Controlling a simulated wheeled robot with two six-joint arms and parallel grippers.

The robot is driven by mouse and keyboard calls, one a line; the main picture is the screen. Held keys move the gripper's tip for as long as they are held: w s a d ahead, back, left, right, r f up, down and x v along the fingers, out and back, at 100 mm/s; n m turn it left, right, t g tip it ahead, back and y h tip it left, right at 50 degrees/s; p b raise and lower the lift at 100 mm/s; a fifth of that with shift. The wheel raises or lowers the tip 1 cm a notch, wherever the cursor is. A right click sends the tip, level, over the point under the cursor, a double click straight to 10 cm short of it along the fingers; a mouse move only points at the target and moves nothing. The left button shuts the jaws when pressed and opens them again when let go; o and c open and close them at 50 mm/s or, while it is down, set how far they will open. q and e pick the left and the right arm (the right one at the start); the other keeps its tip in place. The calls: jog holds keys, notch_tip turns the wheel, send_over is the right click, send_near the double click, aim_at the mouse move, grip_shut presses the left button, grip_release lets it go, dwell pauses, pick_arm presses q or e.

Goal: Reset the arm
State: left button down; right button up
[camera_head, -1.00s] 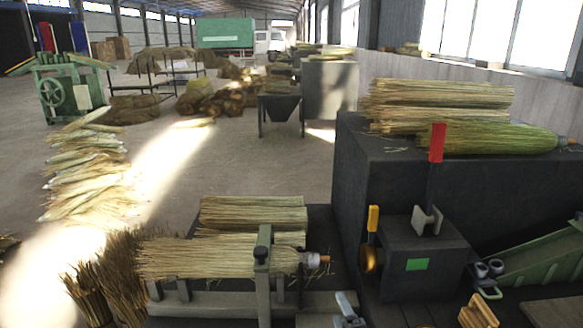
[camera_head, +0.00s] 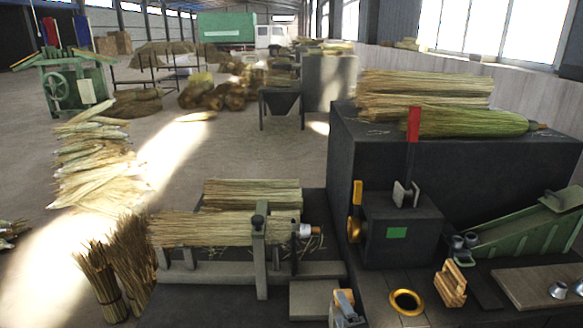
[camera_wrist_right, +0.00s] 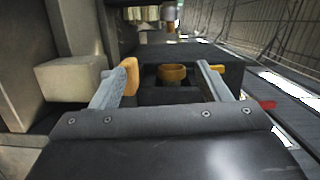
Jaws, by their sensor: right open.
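My right gripper (camera_head: 345,306) is at the bottom edge of the head view, low beside the front of the work table; only its end shows. In the right wrist view my right gripper (camera_wrist_right: 163,82) has its two grey fingers spread wide, with nothing held between them. A brass ring (camera_wrist_right: 173,73) shows beyond the gap, apart from the fingers. A tan piece (camera_wrist_right: 130,76) shows against the left finger; I cannot tell whether it belongs to the finger. My left gripper is not in view.
A straw bundle (camera_head: 200,230) lies in a clamp stand (camera_head: 259,260). A dark machine box (camera_head: 400,230) with a red lever (camera_head: 413,124) stands to its right. A brass-rimmed hole (camera_head: 407,302), wooden block (camera_head: 450,284) and green chute (camera_head: 530,225) are farther right. Brooms (camera_head: 470,123) lie on the dark cabinet.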

jog(key=s+d+f+n+g+h, duration=0.1)
jog(key=s+d+f+n+g, duration=0.3)
jog(key=f, duration=0.6)
jog(key=s+f+n+g, duration=0.1)
jog(key=s+f, duration=0.5)
jog(key=f, duration=0.3)
jog(key=s+d+f+n+g+h, duration=0.1)
jog(key=s+d+f+n+g, duration=0.15)
jog(key=s+f, duration=0.55)
jog(key=s+d+f+n+g+h, duration=0.1)
jog(key=s+d+f, duration=0.3)
jog(key=s, duration=0.6)
jog(key=s+d+f+n+g, duration=0.3)
jog(key=s+f, duration=0.4)
jog(key=s, duration=0.4)
jog(key=s+d+f+n+g+h, duration=0.1)
jog(key=s+d+f+n+g, duration=0.2)
jog(key=s+f, duration=0.3)
jog(key=s+d+g, duration=0.1)
jog(key=s, duration=0.4)
jog(key=shift+s+d+f+h, duration=0.2)
jog(key=shift+d+h, duration=0.1)
jog(key=shift+d, duration=0.05)
